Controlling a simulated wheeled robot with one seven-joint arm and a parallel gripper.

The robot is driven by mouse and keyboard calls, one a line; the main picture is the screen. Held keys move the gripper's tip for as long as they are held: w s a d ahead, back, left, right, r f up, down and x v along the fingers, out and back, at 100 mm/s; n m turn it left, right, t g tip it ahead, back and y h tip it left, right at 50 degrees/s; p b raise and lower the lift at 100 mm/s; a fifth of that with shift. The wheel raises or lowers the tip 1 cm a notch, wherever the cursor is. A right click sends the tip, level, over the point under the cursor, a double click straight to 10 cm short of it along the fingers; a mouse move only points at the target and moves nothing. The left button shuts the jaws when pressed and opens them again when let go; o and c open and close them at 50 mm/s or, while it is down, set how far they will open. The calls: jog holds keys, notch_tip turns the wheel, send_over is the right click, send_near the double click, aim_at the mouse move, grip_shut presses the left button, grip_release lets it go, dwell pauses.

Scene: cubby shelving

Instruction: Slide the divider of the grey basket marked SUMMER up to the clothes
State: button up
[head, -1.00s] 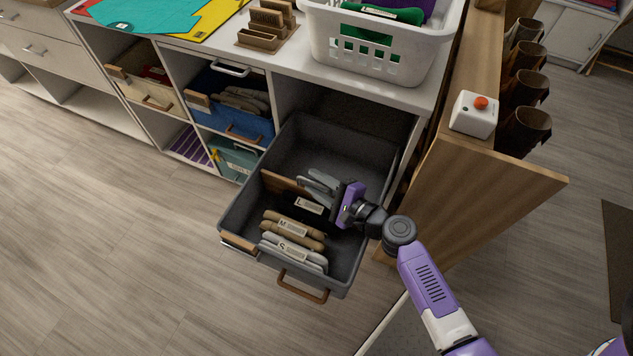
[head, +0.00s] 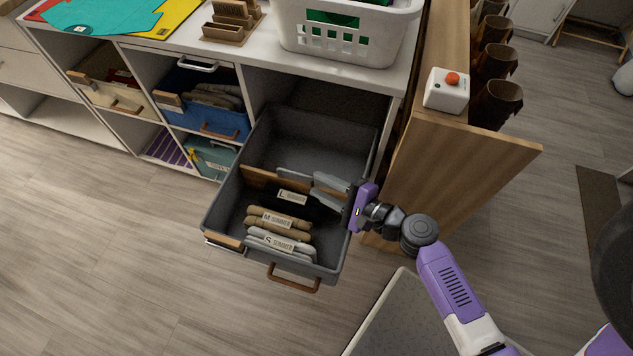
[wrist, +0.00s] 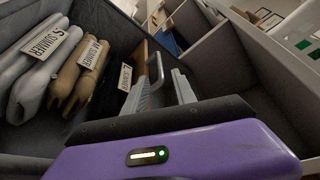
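The grey basket (head: 345,255) is pulled out of its cubby. Folded clothes lie in its front half: grey ones marked S SUMMER (head: 278,246) and brown ones marked M SUMMER (head: 280,219). Behind them stands a tag reading L SUMMER (head: 293,196); what it is fixed to is too dark to tell. The brown divider (head: 262,180) stands across the basket just behind that tag. My gripper (head: 329,190) reaches over the basket's right side with its fingers apart. In the wrist view, the divider's end (wrist: 153,62) shows beside the left finger of my gripper (wrist: 162,82); contact is unclear.
A wooden panel (head: 455,165) with a red-buttoned white box (head: 447,90) stands close right of the basket. A white laundry basket (head: 345,35) is on the counter above. A blue basket (head: 215,120) sits in the cubby to the left. The basket's back half is empty.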

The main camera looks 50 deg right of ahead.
aim_at(295, 172)
jog(key=b+x, duration=0.1)
jog(key=x, duration=0.7)
jog(key=shift+w+a, duration=0.1)
jog(key=shift+w, duration=0.2)
dwell(0.3)
grip_shut()
dwell(1.3)
